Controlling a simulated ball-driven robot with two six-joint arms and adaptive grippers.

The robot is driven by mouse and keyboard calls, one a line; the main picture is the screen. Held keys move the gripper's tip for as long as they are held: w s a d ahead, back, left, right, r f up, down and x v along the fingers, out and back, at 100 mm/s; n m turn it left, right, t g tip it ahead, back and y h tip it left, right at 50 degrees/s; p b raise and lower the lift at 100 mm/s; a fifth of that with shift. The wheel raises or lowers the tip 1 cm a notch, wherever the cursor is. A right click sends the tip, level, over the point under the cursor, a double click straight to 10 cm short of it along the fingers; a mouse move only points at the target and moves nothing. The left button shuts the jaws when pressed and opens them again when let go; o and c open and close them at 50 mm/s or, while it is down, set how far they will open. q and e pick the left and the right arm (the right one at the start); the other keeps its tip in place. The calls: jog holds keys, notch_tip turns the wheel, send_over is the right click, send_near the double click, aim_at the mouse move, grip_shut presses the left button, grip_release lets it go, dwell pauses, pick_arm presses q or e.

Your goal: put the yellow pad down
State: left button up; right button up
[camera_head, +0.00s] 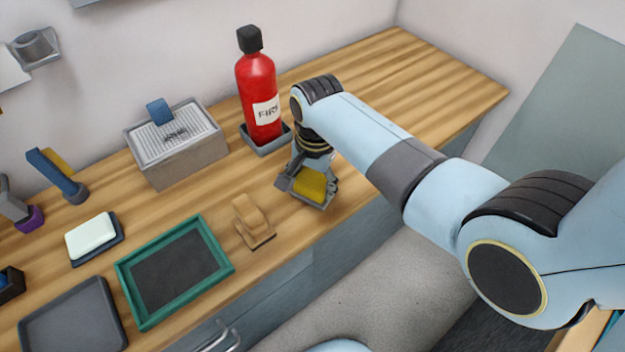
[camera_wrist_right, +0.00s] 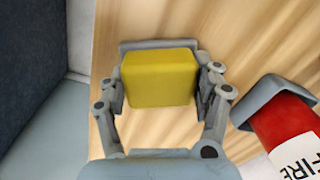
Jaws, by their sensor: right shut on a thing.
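The yellow pad (camera_head: 311,186) is between the fingers of my right gripper (camera_head: 308,182), close to the front edge of the wooden counter. In the right wrist view the yellow pad (camera_wrist_right: 158,80) sits squarely between the two grey fingers of the right gripper (camera_wrist_right: 162,82), which are shut on its sides. A grey rim (camera_wrist_right: 140,45) shows just beyond the pad; I cannot tell whether the pad touches it or the counter. My left gripper is not in view.
A red fire extinguisher (camera_head: 257,90) stands in a grey base behind the gripper. A tan block on a brown base (camera_head: 250,214), a green-framed tray (camera_head: 124,281) and a grey box (camera_head: 190,167) lie to the left. The counter's right end (camera_head: 420,85) is clear.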

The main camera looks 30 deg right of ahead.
aim_at(315, 181)
jog(key=shift+f, duration=0.1)
jog(key=o, duration=1.6)
notch_tip(315, 181, up, 12)
jog(key=p, duration=0.1)
jog(key=shift+s+d, duration=0.15)
jog(key=shift+s, duration=0.1)
